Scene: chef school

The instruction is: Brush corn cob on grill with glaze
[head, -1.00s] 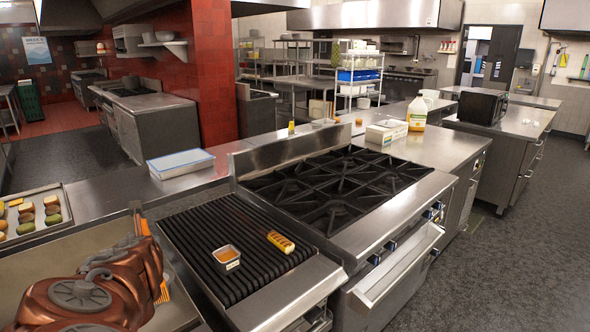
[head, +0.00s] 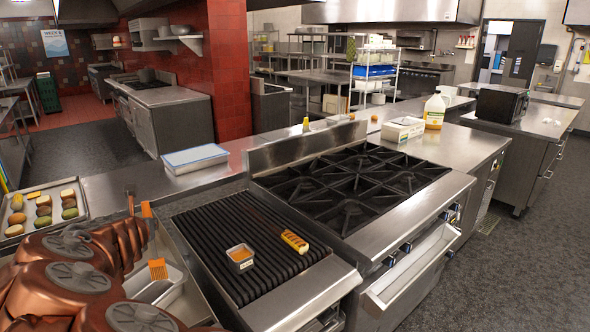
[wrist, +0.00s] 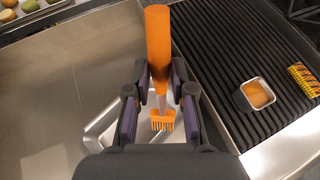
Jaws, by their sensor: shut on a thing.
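The corn cob (head: 294,241), yellow with dark char marks, lies on the ribbed black grill (head: 215,225). A small square metal dish of orange glaze (head: 240,258) stands on the grill left of the cob. Both also show at the right of the wrist view, the dish (wrist: 257,93) and the cob (wrist: 303,78). My gripper (wrist: 160,86) is shut on the brush, which has an orange handle (wrist: 158,45) and orange bristles (wrist: 162,120). It holds the brush left of the grill, above a metal pan (wrist: 103,128). In the head view my arm hides most of the gripper; the bristles (head: 157,269) show.
A stove with black burner grates (head: 350,185) stands right of the grill. A tray of small food pieces (head: 27,221) is at the far left. A blue-rimmed lidded container (head: 195,158) rests on the counter behind. The grill around dish and cob is mostly bare.

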